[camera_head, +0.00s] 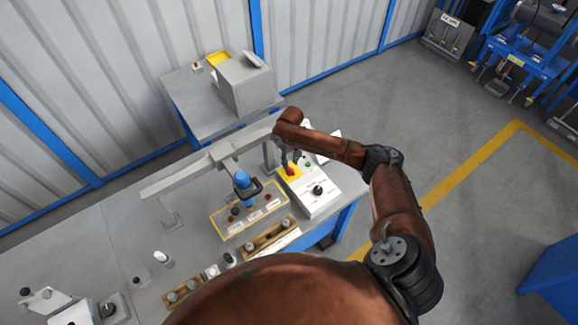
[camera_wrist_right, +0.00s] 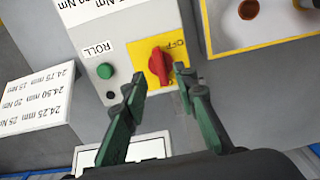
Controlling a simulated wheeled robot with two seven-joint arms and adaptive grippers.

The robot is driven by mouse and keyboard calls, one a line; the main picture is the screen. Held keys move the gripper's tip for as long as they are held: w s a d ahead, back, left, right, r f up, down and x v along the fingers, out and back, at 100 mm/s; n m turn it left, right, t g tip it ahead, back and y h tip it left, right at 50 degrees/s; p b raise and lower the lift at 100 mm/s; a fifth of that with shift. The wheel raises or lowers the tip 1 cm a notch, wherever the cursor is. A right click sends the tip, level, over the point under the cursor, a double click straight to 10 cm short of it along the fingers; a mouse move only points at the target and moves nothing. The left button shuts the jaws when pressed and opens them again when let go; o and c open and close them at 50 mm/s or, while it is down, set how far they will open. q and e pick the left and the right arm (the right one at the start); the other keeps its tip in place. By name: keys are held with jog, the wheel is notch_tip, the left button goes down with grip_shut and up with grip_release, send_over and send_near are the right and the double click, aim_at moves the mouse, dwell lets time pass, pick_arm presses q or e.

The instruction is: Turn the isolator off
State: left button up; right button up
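The isolator is a red rotary knob (camera_wrist_right: 159,66) on a yellow plate (camera_wrist_right: 143,50) on a grey-white control box. In the right wrist view its grip runs roughly up and down; an upside-down label that appears to read OFF sits at its upper right. In the head view the yellow plate (camera_head: 285,176) shows near the back right of the bench. My right gripper (camera_wrist_right: 161,77) is open and empty, with one finger either side of the knob's lower end; contact cannot be told. In the head view it (camera_head: 291,162) is partly hidden by its arm. My left gripper is not in view.
A green ROLL button (camera_wrist_right: 105,71) sits beside the yellow plate. A black knob (camera_head: 317,190) is on the box's near part. A grey rail (camera_head: 190,174) runs behind, and a blue clamped part (camera_head: 242,181) stands left over a yellow-edged tray (camera_head: 224,231).

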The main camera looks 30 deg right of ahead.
aim_at(290, 169)
notch_tip(290, 169, down, 3)
jog(key=shift+w+r, duration=0.1)
jog(key=shift+f, duration=0.55)
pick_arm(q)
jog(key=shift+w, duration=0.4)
pick_arm(e)
grip_shut()
